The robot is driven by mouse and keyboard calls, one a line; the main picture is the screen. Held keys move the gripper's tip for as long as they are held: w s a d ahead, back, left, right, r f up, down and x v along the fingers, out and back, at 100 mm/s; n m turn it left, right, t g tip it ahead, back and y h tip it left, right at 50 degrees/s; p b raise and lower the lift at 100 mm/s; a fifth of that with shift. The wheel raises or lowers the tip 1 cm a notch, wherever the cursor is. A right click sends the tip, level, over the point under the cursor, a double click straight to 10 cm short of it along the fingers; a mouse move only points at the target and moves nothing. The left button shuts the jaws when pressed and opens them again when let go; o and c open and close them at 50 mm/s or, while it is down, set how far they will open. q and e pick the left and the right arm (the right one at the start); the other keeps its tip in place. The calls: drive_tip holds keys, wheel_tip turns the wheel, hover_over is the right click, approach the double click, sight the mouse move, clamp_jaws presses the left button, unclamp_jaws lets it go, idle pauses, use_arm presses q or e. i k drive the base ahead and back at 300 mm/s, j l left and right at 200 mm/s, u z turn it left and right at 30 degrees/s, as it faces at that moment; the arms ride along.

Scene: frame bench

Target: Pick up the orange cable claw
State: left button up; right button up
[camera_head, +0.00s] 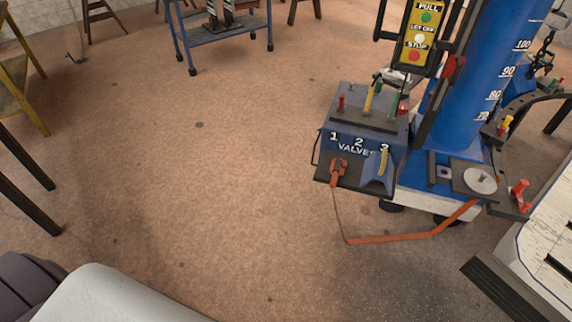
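The orange cable claw (338,170) is at the front of the blue valve box (352,140), under the number 1. It is small in the picture, and whether it hangs or is clipped there I cannot tell. An orange line (390,239) runs down from it, bends near the floor and rises right toward the blue tower's base. Neither of my grippers shows in the head view, and nothing covers the claw.
The blue tower (485,90) with height marks stands at right, with a yellow pendant (422,38) marked PULL, LET OFF and STOP. A white board-like surface (545,240) lies at lower right. A blue cart (222,36) stands far back. The brown floor (200,170) is clear at centre left.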

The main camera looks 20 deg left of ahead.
sight(335, 169)
drive_tip(key=u, duration=0.25)
drive_tip(key=z, duration=2.1)
drive_tip(key=u, duration=2.1)
drive_tip(key=i+j, duration=0.25)
drive_tip(key=i+j+z, duration=0.1)
drive_tip(key=i+j, duration=0.15)
drive_tip(key=j, duration=0.15)
drive_tip(key=i+j, duration=0.2)
drive_tip(key=j, duration=0.15)
drive_tip(key=i+j+z, duration=0.1)
drive_tip(key=i+j, duration=0.15)
drive_tip(key=j, duration=0.15)
drive_tip(key=i+j, duration=0.2)
drive_tip(key=j, duration=0.15)
drive_tip(key=i+j+z, duration=0.1)
drive_tip(key=i+j, duration=0.15)
drive_tip(key=j, duration=0.1)
